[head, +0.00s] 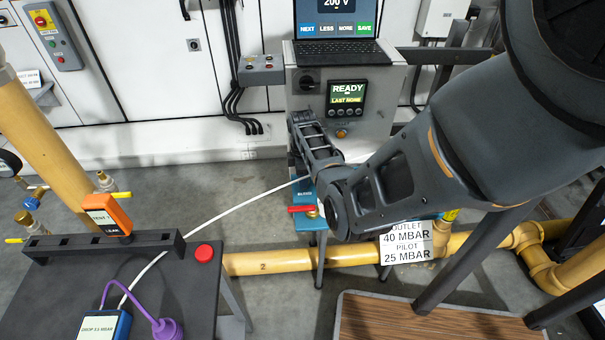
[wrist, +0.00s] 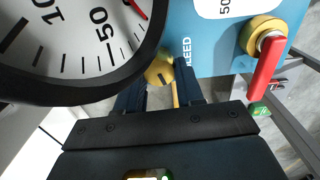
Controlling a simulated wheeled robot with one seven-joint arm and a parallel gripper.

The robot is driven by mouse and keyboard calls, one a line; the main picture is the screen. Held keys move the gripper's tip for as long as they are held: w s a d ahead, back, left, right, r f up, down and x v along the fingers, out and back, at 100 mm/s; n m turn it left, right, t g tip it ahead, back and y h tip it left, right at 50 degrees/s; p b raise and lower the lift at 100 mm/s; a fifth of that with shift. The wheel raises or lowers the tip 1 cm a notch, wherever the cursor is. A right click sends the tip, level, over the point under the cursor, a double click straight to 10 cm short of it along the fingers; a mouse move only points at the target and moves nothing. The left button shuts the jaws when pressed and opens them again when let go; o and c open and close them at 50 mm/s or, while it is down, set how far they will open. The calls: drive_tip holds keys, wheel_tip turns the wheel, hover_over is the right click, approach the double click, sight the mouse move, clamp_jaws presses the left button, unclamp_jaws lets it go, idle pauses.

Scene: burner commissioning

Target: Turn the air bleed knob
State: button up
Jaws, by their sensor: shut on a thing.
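The air bleed knob (wrist: 158,72) is a small round brass knob on a blue panel (wrist: 205,48), beside the partly hidden "BLEED" lettering. In the wrist view my gripper (wrist: 161,84) has one dark finger on each side of it and is shut on it. The gauge rim covers part of the knob's left side. In the head view my arm reaches down to the blue unit (head: 311,223), and its links hide the knob and my fingertips.
A large dial gauge (wrist: 75,45) is close on the left of my fingers. A red-handled brass valve (wrist: 266,70) is on the right. In the head view a cabinet (head: 375,125) with a laptop stands behind, and a dark bench (head: 150,285) is at the left front.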

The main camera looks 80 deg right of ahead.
drive_tip(key=shift+n, duration=0.6)
drive_tip(key=o, duration=1)
drive_tip(key=shift+o, duration=0.2)
drive_tip(key=shift+r, duration=0.1)
wheel_tip(320, 180, up, 8)
drive_tip(key=shift+f+p, duration=0.2)
drive_tip(key=shift+p, duration=0.95)
